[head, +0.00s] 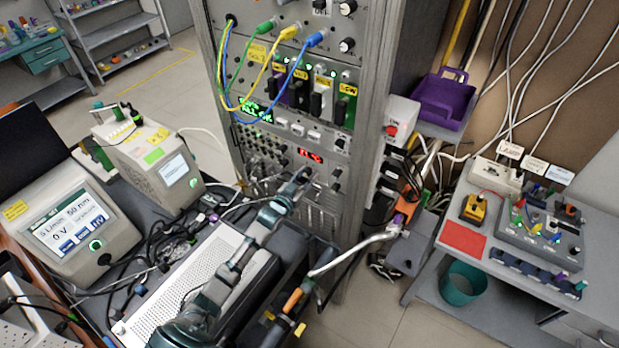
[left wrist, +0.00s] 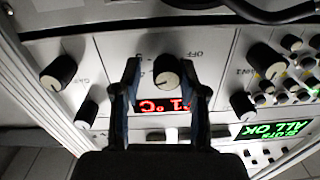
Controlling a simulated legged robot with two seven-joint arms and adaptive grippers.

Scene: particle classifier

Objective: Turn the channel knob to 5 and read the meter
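A dark round knob with a pale pointer mark (left wrist: 167,71) is on the pale rack panel, below a red lit display (head: 309,155). An "OFF" mark is printed beside it in the upside-down left wrist view. My left gripper (head: 303,174) is at the panel just under the display. In the left wrist view its two fingers (left wrist: 165,85) stand open on either side of the knob, with a gap on each side. The display also shows there (left wrist: 163,105), partly covered by the knob and fingers. The head view hides this knob behind the gripper. My right gripper is not in view.
Other knobs (left wrist: 58,72) (left wrist: 265,57) sit on both sides of the fingers. A green "ALL OK" display (left wrist: 272,129) is nearby. Cables (head: 283,55) hang on the rack higher up. A grey perforated box (head: 180,270) lies under my left arm.

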